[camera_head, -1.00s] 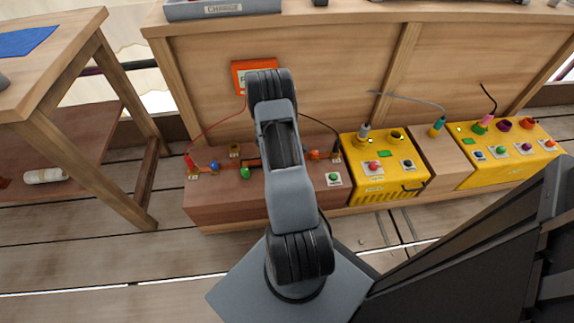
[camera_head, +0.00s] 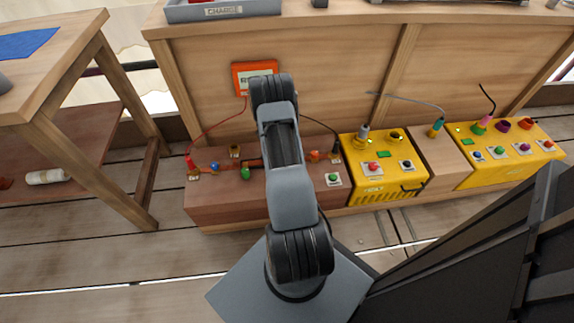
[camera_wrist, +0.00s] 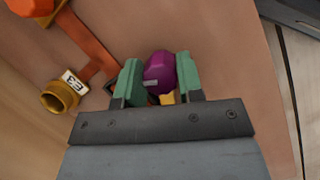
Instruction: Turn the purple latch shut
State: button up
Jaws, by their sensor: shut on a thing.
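The purple latch (camera_wrist: 160,72) shows in the wrist view as a rounded purple knob with a small light mark on its face. A bit of yellow shows at its base. My gripper (camera_wrist: 158,82) has its two green fingers on either side of the knob, shut on it. In the head view my arm hides this latch and my gripper, over the brown bench box (camera_head: 225,212).
In the wrist view a brass socket (camera_wrist: 58,97) with an "E3" tag and an orange strip lie to the left. In the head view, yellow boxes (camera_head: 372,188) with several knobs and buttons stand to the right. An orange meter (camera_head: 243,72) hangs on the back panel.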

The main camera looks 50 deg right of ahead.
jog(key=m+y, duration=0.2)
jog(key=m, duration=0.4)
jog(key=shift+m, duration=0.3)
jog(key=m+y, duration=0.1)
jog(key=m, duration=0.2)
jog(key=m+y, duration=0.1)
jog(key=m, duration=0.2)
jog(key=shift+y, duration=0.3)
jog(key=shift+t, duration=0.3)
jog(key=o, duration=0.9)
jog(key=p+v, duration=0.3)
jog(key=v, duration=1.1)
jog(key=shift+f, duration=0.1)
